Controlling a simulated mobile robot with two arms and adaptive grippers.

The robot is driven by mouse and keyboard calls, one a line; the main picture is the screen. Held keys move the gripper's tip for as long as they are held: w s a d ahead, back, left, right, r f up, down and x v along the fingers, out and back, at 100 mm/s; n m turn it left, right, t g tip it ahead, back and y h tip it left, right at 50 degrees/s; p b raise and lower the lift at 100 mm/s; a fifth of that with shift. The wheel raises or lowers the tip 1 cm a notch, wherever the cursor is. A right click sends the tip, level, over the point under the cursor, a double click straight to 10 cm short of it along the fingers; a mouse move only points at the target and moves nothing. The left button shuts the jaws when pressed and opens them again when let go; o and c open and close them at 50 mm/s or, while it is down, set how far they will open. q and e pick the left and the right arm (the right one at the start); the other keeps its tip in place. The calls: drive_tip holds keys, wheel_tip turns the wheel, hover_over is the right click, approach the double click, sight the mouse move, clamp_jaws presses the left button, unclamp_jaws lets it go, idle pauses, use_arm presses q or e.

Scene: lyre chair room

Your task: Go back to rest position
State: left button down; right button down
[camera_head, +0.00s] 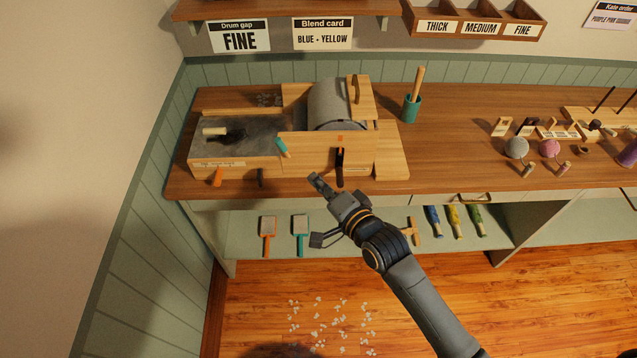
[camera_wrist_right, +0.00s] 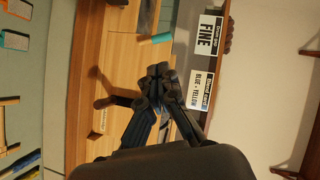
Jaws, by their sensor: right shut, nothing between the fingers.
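My right gripper (camera_head: 316,181) is in front of the bench's front edge, below the wooden drum machine (camera_head: 309,145). Its fingers are shut with nothing between them. In the right wrist view the shut fingertips (camera_wrist_right: 160,72) show in front of the machine's wooden side. The right arm reaches in from the bottom right. A black lever (camera_head: 340,165) on the machine's front stands just right of the gripper, apart from it in the picture. My left gripper is not in view.
The wooden bench (camera_head: 450,150) carries a teal pot (camera_head: 412,108) and balls of yarn (camera_head: 516,147) to the right. An orange brush (camera_head: 267,234) and a teal brush (camera_head: 300,233) lie on the shelf below. White bits (camera_head: 330,325) litter the floor. Open floor lies in front.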

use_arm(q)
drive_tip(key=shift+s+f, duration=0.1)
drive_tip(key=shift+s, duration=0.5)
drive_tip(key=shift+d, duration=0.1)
